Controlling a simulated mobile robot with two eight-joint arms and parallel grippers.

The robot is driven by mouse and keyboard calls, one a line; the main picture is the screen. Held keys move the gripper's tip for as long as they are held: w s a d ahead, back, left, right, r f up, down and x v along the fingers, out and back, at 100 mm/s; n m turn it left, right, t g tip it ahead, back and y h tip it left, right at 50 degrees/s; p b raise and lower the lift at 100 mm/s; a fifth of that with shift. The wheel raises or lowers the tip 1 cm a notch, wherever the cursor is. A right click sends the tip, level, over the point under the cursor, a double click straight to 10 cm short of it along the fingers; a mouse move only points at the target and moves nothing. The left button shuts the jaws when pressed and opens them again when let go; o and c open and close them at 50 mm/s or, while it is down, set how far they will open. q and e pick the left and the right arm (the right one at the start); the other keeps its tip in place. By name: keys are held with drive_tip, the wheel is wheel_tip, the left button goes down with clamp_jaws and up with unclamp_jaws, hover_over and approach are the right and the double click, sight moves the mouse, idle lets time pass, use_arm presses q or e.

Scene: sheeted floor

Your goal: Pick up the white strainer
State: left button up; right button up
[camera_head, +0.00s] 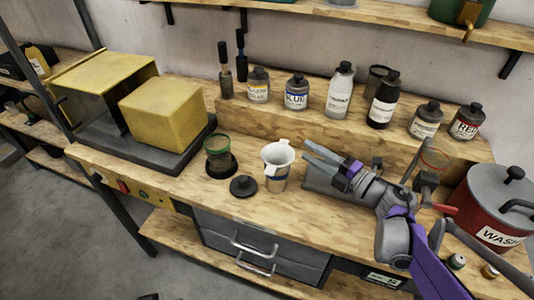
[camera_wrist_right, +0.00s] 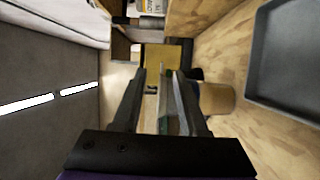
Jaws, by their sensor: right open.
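The white strainer (camera_head: 278,153) looks like a white funnel-shaped top with small side tabs. It sits upright on a container with a blue band (camera_head: 276,180), on the wooden workbench. My right gripper (camera_head: 312,156) is just to its right, with its fingers pointing left toward it. In the right wrist view the two fingers (camera_wrist_right: 160,85) are spread; I cannot make out the strainer clearly there. My left gripper is not in view.
A green-rimmed cup (camera_head: 217,150) and a round black lid (camera_head: 243,186) stand left of the strainer. Several labelled bottles (camera_head: 297,92) line the raised shelf behind. A yellow block (camera_head: 164,114) is at left, a red pot (camera_head: 490,205) at right.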

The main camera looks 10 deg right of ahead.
drive_tip(key=a+x, duration=0.1)
drive_tip(key=x, duration=0.9)
drive_tip(key=shift+a+f+n, duration=0.2)
drive_tip(key=shift+f+n, duration=0.1)
drive_tip(key=shift+s, duration=0.1)
clamp_jaws()
